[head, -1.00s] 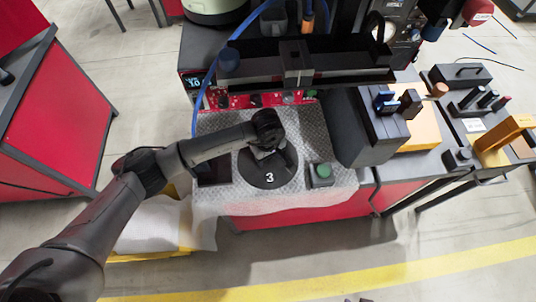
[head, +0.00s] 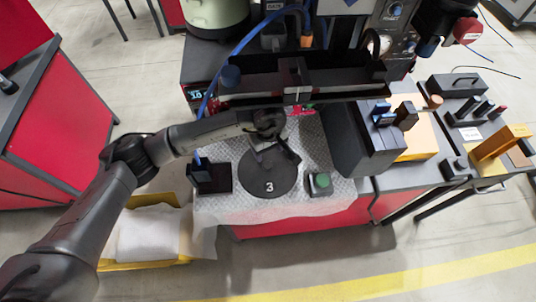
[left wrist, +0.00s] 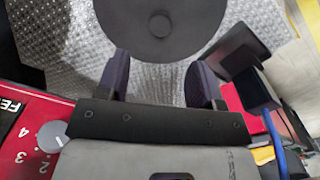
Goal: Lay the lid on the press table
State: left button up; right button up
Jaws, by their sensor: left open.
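The lid (head: 269,187) is a dark round disc marked 3. It lies flat on the silvery, textured top of the press table (head: 222,210). In the left wrist view the lid (left wrist: 195,15) is at the top, with a small round knob in its middle. My left gripper (head: 277,153) is open and empty at the lid's far edge in the head view. Its two fingers (left wrist: 159,82) are spread, and the knob is beyond their tips, apart from them. My right gripper is in neither view.
A dark block (head: 212,181) stands left of the lid and a green button box (head: 320,183) to its right. The black press beam (head: 330,86) spans behind. A yellow tray (head: 150,264) with white cloth is at lower left.

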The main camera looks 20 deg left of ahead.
pick_arm(q)
jog(key=shift+r, duration=1)
jog(key=shift+d, duration=0.1)
